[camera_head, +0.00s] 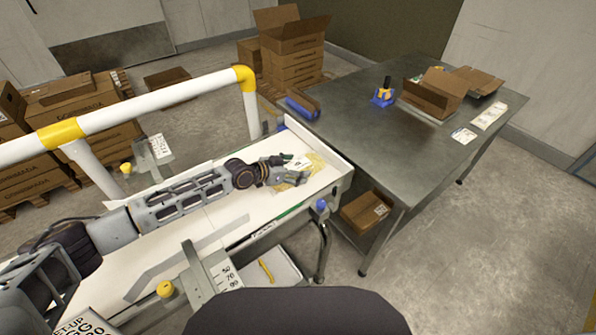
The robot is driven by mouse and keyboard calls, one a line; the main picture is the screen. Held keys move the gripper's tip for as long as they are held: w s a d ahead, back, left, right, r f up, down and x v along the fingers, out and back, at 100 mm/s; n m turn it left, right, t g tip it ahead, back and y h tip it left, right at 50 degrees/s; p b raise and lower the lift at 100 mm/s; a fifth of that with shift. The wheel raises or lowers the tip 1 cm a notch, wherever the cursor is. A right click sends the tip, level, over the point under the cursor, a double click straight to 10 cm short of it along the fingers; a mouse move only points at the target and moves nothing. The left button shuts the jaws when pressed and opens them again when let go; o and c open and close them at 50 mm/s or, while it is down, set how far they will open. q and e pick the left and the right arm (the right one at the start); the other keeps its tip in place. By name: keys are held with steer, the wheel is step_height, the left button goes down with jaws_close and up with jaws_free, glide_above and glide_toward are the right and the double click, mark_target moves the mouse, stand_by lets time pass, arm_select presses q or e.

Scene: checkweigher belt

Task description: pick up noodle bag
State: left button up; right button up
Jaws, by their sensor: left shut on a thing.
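The noodle bag (317,163) is a yellowish, partly clear packet at the far right end of the white belt (235,208). My left arm reaches in from the left, low over the belt. My left gripper (291,169) is at the bag's left side, shut on it. The fingers hide part of the bag, and I cannot tell whether it is lifted clear of the belt. My right gripper is not in view.
A steel table (400,135) stands beyond the belt's end, with an open carton (434,92) and a blue tape dispenser (383,97) on it. A white and yellow guard rail (150,103) runs along the belt's far side. Stacked cartons (292,62) stand behind.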

mark_target(296, 166)
arm_select(q)
steer(key=shift+s+f, duration=0.1)
steer(key=shift+f, duration=0.05)
steer(key=c, duration=0.3)
steer(key=shift+r, duration=0.65)
step_height(296, 166, up, 17)
steer(key=shift+f, duration=0.1)
stand_by(0.7)
